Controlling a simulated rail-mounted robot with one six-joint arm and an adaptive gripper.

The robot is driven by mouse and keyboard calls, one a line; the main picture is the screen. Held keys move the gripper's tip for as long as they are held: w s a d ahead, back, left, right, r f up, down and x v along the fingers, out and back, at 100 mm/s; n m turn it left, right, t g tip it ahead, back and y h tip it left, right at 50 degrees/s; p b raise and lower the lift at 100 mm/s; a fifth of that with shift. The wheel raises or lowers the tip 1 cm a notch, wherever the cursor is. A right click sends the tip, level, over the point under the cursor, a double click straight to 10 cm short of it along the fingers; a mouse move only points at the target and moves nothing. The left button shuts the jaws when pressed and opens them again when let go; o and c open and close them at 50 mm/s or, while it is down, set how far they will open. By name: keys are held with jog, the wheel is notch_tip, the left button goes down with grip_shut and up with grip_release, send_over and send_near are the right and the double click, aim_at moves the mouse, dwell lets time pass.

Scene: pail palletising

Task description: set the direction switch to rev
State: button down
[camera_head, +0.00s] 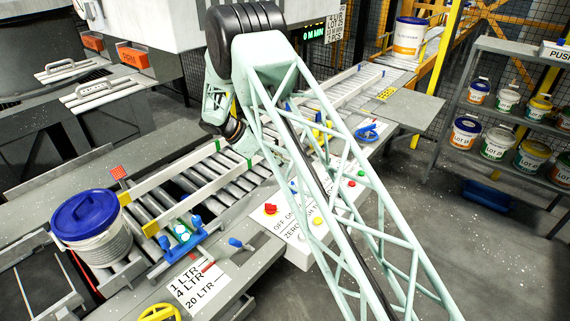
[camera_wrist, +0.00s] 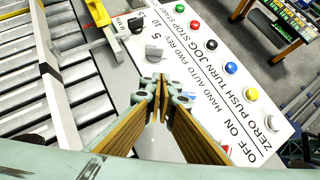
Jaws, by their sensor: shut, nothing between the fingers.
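The white control panel (camera_wrist: 180,60) fills the middle of the wrist view, and part of it shows in the head view (camera_head: 297,247). A dark knob (camera_wrist: 155,52) beside the FWD REV lettering looks like the direction switch; I cannot tell which word it points to. Another dark knob (camera_wrist: 136,25) sits above it by the 5 and 10 marks. My gripper (camera_wrist: 163,87) is shut and empty, with its fingertips just below the FWD REV knob in the picture; I cannot tell whether they touch the panel. My arm hides much of the panel in the head view.
Several coloured buttons, including a blue one (camera_wrist: 203,41) and a yellow one (camera_wrist: 252,94), line the panel's right side. The roller conveyor (camera_wrist: 25,70) lies left. A blue-lidded pail (camera_head: 92,235) stands on it at the left. A shelf of pails (camera_head: 480,110) is at the right.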

jog(key=b+x, duration=0.1)
jog(key=x, duration=0.7)
jog(key=shift+d+f, duration=0.25)
jog(key=shift+w+d, duration=0.2)
jog(key=shift+d, duration=0.75)
jog(key=shift+w+d+r, duration=0.1)
jog(key=shift+w+d, duration=0.1)
jog(key=shift+d, duration=0.8)
jog(key=shift+a, duration=0.15)
jog(key=shift+n+b, duration=0.3)
